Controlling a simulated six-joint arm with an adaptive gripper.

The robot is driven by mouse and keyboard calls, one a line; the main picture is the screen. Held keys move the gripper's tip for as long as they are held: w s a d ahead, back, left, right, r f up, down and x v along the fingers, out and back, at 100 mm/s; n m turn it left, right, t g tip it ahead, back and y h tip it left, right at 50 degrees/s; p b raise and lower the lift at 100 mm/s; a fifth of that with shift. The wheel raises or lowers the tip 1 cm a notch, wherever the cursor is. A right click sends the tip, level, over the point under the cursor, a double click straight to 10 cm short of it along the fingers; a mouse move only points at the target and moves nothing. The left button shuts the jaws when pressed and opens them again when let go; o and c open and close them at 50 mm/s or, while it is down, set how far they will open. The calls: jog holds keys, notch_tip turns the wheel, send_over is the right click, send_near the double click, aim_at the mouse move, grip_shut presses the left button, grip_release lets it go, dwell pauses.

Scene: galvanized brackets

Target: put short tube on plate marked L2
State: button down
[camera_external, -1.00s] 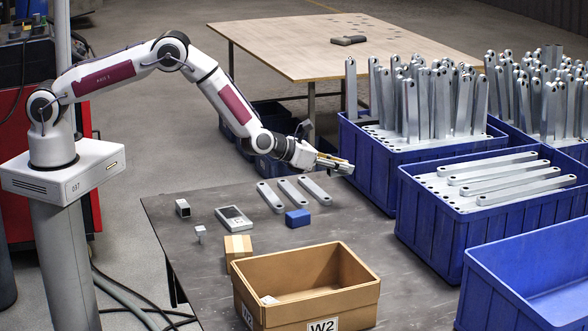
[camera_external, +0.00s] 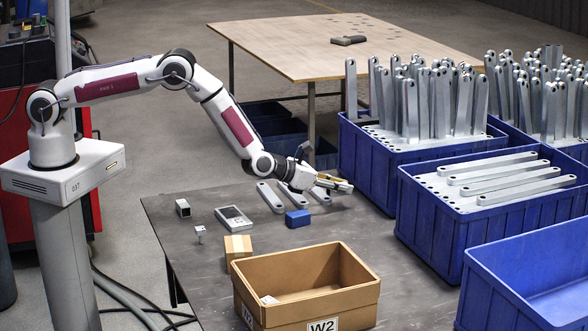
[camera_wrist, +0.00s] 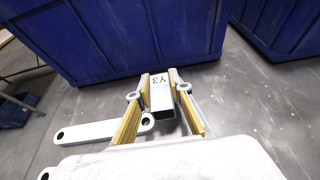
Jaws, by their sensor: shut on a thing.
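My gripper (camera_external: 335,184) is low over the far right part of the dark workbench, in front of the blue crates. In the wrist view its yellow-lined fingers (camera_wrist: 160,105) are shut on a short square tube (camera_wrist: 162,97). The tube is pale grey with a dark hollow end facing the camera. Its top bears a marking, upside down, that seems to read Y3. In the external view the tube is mostly hidden by the fingers. I cannot make out a plate marked L2 in either view.
Flat brackets (camera_external: 270,197) lie beside my gripper, one partly hidden by it. Blue crates (camera_external: 413,228) stand right.

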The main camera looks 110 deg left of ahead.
aim_at(340, 207)
jog(key=shift+f, duration=1.9)
jog(key=shift+f, duration=0.1)
jog(key=c, duration=1.8)
grip_release()
jog(key=shift+v, duration=6.05)
